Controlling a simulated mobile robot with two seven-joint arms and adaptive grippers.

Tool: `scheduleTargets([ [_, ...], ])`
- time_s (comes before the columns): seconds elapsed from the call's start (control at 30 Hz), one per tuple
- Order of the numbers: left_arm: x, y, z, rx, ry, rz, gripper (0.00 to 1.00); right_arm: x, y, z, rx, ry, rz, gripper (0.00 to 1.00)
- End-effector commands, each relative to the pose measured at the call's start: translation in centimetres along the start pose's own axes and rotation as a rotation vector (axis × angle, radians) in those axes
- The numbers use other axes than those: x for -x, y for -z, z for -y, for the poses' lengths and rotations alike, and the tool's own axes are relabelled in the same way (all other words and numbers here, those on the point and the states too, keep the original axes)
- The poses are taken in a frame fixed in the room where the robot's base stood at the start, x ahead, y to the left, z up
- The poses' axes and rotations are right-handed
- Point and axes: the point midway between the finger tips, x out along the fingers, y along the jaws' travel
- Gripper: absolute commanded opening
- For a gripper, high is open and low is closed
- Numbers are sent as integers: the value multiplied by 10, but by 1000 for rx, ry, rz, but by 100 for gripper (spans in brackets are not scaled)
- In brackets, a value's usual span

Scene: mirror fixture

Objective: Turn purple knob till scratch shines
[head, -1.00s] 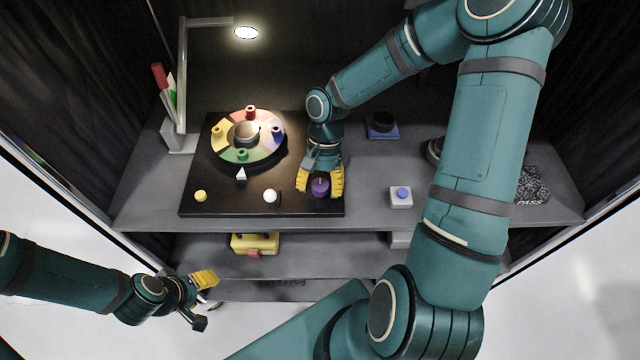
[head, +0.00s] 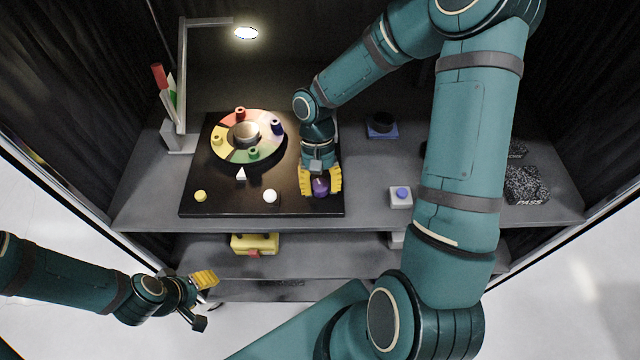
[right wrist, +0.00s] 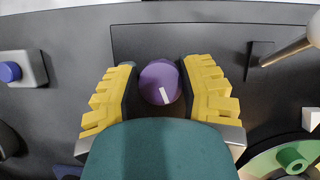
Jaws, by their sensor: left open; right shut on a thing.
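The purple knob (head: 320,187) stands at the front right of the black board. My right gripper (head: 320,182) is shut on it, with one yellow finger on each side. In the right wrist view the knob (right wrist: 160,80) shows a white pointer line between the fingertips. A ring of coloured sectors (head: 220,155) with red, blue, green and yellow pegs surrounds a round metal disc (head: 246,133) on the board. I cannot make out a scratch on the disc. My left gripper (head: 203,300) is open and empty, low at the left, away from the board.
A lamp (head: 245,33) is lit above the ring. A white ball (head: 270,196), a yellow knob (head: 200,196) and a white pointer (head: 241,174) are on the board. A blue-button box (head: 401,196) stands right of it. A yellow box (head: 255,243) sits on the lower shelf.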

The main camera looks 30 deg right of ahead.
Motion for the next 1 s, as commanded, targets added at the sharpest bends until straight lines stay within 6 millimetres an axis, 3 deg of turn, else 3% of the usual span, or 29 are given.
scheduleTargets([
  [1.0, -8, -4, 3, -2, -1, 7, 54, -1, 0, -2, 877, -363, 2, 4],
])
